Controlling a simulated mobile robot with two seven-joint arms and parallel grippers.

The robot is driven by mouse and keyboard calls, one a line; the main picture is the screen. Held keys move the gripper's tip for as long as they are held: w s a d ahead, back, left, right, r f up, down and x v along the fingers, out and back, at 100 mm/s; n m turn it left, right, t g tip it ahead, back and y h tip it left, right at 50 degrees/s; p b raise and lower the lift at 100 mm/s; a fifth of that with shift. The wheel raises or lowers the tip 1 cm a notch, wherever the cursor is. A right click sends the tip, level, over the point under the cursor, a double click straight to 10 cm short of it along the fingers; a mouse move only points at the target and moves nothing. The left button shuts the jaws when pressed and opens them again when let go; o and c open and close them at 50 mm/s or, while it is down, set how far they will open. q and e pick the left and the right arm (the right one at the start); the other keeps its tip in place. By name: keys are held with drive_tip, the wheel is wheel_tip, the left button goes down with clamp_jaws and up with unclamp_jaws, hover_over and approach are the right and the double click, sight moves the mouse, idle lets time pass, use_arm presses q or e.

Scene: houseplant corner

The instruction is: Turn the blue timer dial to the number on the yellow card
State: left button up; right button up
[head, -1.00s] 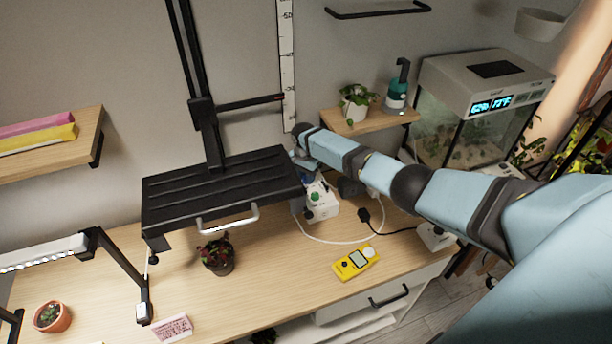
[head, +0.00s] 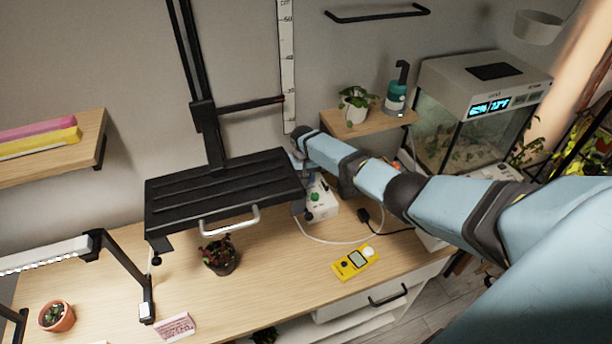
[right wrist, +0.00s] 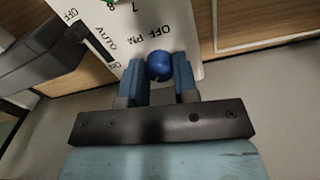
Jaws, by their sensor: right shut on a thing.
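The white timer box (head: 322,205) stands at the back of the bench, partly hidden by the black rack and my right arm. A green knob (head: 314,197) shows on it. In the right wrist view the blue dial (right wrist: 160,66) sits on the white panel (right wrist: 180,22), between the fingertips of my right gripper (right wrist: 160,74), which is shut on it. "OFF PM" and a 7 are printed near the dial; its pointer setting cannot be read. The dial is hidden in the head view. I cannot make out the yellow card clearly. My left gripper is not in view.
The black rack (head: 225,190) with a white handle overhangs the bench close to the timer box. A cable crosses near the box. The front middle is clear.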

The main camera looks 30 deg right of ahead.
drive_tip(key=n, duration=0.3)
drive_tip(key=shift+n, duration=0.4)
drive_tip(key=n, duration=0.3)
drive_tip(key=shift+s+n, duration=0.1)
drive_tip(key=shift+n, duration=0.2)
drive_tip(key=n, duration=0.3)
drive_tip(key=shift+n+t, duration=0.3)
drive_tip(key=n, duration=0.3)
drive_tip(key=shift+n, duration=0.3)
drive_tip(key=n+b, duration=0.1)
drive_tip(key=n, duration=0.5)
drive_tip(key=shift+f+y, duration=0.1)
drive_tip(key=shift+y, duration=0.2)
drive_tip(key=n+b, duration=0.2)
drive_tip(key=n, duration=0.2)
drive_tip(key=shift+n, duration=1)
